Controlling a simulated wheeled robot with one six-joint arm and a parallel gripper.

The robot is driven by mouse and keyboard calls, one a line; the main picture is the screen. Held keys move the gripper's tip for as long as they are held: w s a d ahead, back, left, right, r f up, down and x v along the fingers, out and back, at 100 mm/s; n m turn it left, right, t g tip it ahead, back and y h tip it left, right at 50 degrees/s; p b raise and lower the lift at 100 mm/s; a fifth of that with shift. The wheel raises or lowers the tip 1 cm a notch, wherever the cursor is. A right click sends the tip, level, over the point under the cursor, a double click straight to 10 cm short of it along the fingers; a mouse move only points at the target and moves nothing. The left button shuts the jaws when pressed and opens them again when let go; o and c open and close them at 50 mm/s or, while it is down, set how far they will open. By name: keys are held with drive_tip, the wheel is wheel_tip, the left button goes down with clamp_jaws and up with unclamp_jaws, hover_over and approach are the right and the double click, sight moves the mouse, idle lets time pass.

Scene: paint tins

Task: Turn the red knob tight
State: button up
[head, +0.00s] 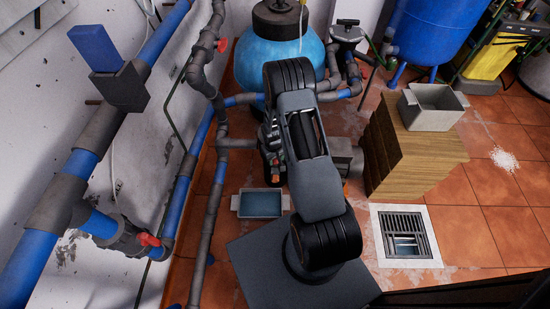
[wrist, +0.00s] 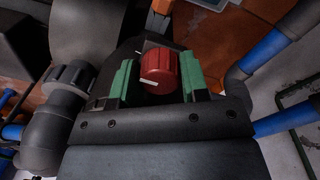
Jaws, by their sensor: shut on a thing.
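The red knob (wrist: 160,74) shows in the middle of the wrist view, with a pale pointer line on its face. My gripper (wrist: 159,66) has its two green-padded fingers on either side of the knob, shut on it. The pointer line points to the left in the wrist view. What lies behind the knob is mostly hidden by the gripper. In the head view my dark arm covers the place where the gripper works, so the knob cannot be made out there.
Blue and grey pipes (head: 189,200) run along the left wall, with a red valve handle (head: 148,239). A blue tank (head: 270,58) stands behind my arm. A wooden cabinet (head: 419,158) carries a grey bin (head: 432,121). A floor drain (head: 404,222) lies at right.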

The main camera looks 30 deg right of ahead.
drive_tip(key=shift+m+b, duration=0.3)
drive_tip(key=shift+m, duration=0.5)
drive_tip(key=o, duration=0.9)
drive_tip(key=shift+a, duration=0.1)
drive_tip(key=r+p, duration=0.1)
drive_tip(key=r, duration=0.3)
drive_tip(key=r+p, duration=0.1)
drive_tip(key=r, duration=0.4)
drive_tip(key=r+p, duration=0.1)
drive_tip(key=r, duration=0.3)
drive_tip(key=shift+a+r+p, duration=0.3)
drive_tip(key=shift+r+p, duration=0.05)
drive_tip(key=shift+r, duration=0.05)
